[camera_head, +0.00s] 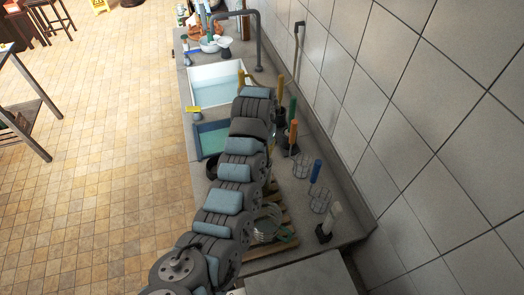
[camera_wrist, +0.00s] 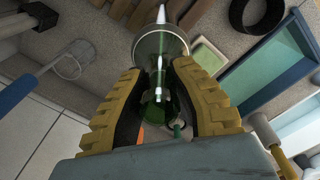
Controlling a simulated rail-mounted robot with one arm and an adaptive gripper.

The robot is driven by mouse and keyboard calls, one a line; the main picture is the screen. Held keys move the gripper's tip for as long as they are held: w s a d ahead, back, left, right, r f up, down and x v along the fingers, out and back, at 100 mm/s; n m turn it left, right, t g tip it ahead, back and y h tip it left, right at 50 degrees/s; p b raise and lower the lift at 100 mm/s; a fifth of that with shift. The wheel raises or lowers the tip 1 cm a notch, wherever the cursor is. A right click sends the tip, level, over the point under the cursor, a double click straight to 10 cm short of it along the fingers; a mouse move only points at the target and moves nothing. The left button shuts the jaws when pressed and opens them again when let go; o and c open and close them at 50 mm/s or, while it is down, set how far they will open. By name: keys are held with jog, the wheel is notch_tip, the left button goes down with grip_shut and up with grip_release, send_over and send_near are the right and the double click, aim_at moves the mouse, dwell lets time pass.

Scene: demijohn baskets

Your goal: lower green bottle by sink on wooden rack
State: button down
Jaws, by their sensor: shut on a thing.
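In the wrist view my gripper (camera_wrist: 162,80) has its two ribbed yellow-brown fingers closed around a green glass bottle (camera_wrist: 159,88). A pale, clear round rim and a pointed tip show at the bottle's far end. In the head view my arm hides the gripper and most or all of the bottle. The wooden rack (camera_head: 262,251) is a set of slats on the counter, partly behind my arm, with clear glass or wire items on it. Wooden slats also show at the top of the wrist view (camera_wrist: 122,12). The bottle's height above the counter cannot be told.
The white sink (camera_head: 217,92) holds water, with a blue-edged tub (camera_head: 211,138) in front. A dark ring-shaped thing (camera_wrist: 258,10) and a sponge (camera_wrist: 208,55) lie near the tub.

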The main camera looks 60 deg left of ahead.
jog(key=shift+f, duration=0.4)
jog(key=c, duration=1)
grip_release()
jog(key=shift+o, duration=0.2)
jog(key=shift+r, duration=0.15)
notch_tip(320, 180, up, 12)
jog(key=shift+a, duration=0.1)
dwell(0.4)
